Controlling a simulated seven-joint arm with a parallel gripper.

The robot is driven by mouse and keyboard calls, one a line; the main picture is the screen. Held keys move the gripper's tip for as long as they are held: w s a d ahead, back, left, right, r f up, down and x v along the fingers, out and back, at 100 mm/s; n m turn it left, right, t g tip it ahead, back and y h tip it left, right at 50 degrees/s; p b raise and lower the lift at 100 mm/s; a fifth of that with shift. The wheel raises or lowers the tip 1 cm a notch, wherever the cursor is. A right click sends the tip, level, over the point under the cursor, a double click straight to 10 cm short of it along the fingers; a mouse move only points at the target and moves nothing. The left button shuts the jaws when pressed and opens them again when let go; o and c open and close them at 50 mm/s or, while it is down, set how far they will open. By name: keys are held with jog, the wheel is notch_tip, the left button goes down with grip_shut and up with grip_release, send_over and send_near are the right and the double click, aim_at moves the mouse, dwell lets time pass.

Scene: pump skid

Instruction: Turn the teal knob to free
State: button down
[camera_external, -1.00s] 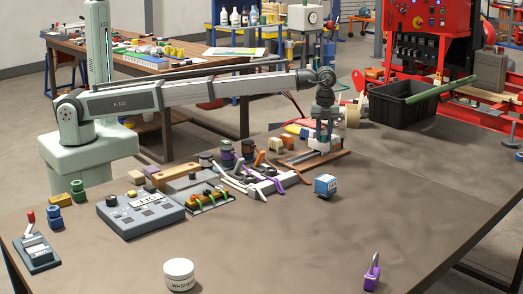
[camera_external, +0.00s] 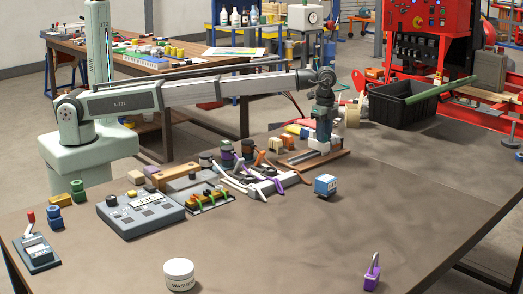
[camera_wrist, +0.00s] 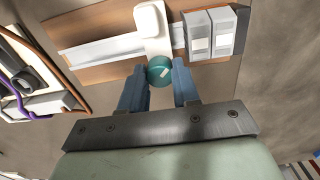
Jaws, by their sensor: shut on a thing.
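The teal knob (camera_wrist: 160,69) shows in the wrist view, round with a pale mark on its face, at the end of a white block (camera_wrist: 151,27) on a wooden board (camera_wrist: 92,28). My gripper (camera_wrist: 160,82) has its two blue-grey fingers on either side of the knob, shut on it. In the external view my gripper (camera_external: 322,136) points down over the board (camera_external: 318,158) at the back middle of the table. The knob is hidden there by the fingers.
Grey modules (camera_wrist: 213,34) sit on the rail right of the white block. Orange and purple cables (camera_wrist: 52,100) lie at left in the wrist view. A blue-and-white cube (camera_external: 325,185) stands in front of the board. The table's right side is mostly clear.

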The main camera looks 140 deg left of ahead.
jog(key=n, duration=0.4)
jog(key=shift+n, duration=0.3)
jog(key=n, duration=0.4)
dwell(0.3)
jog(key=c, duration=0.8)
grip_release()
notch_tip(320, 180, up, 14)
jog(key=shift+f, duration=0.1)
dwell(0.4)
